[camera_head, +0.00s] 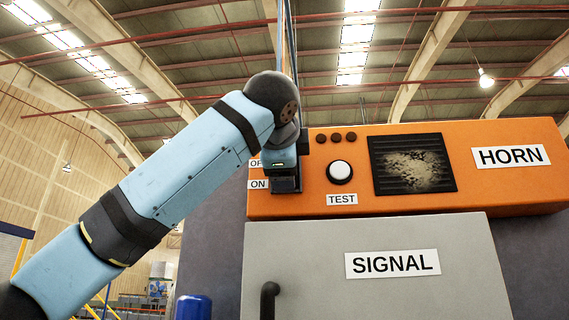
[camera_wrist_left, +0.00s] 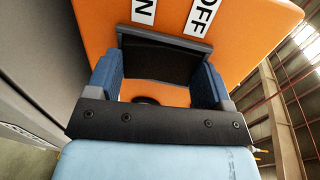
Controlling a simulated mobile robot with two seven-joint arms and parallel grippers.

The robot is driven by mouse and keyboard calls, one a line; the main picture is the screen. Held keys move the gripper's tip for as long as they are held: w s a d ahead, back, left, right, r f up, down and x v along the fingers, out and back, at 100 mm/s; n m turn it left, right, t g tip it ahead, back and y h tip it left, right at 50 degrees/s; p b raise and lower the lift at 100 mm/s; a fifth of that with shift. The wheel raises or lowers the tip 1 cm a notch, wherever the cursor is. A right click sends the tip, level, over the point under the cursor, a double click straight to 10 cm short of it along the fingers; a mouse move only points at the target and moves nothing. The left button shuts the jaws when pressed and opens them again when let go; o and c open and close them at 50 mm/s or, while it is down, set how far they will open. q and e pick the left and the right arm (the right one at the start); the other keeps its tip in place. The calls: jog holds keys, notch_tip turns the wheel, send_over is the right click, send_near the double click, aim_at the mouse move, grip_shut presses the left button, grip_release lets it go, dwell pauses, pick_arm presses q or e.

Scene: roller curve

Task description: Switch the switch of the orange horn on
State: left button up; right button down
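The orange horn (camera_head: 515,180) is a box with a HORN label, on top of the grey SIGNAL box. My left gripper (camera_head: 286,182) is at the horn's left end, beside the OFF and ON labels (camera_head: 258,184), and hides most of the switch in the head view. In the left wrist view, a dark switch part with a grey edge (camera_wrist_left: 165,38) lies between the blue fingers of my left gripper (camera_wrist_left: 160,65). The fingers are wide apart, one at each side; contact cannot be told. The switch's position is unclear. My right gripper is not in view.
A white TEST button (camera_head: 340,171), small dark red lamps (camera_head: 336,137) and a black grille (camera_head: 412,163) sit to the right of my gripper. Below is the grey SIGNAL box (camera_head: 380,290) with a dark handle (camera_head: 269,300). A blue cylinder (camera_head: 193,308) stands lower left.

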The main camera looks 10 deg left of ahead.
pick_arm(q)
jog(key=t+b, duration=0.3)
jog(key=shift+d+f, duration=0.1)
jog(key=shift+f, duration=0.25)
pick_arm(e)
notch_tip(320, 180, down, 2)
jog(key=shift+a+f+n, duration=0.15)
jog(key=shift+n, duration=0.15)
pick_arm(q)
jog(key=o, duration=0.6)
jog(key=shift+o, duration=0.2)
jog(key=shift+s, duration=0.1)
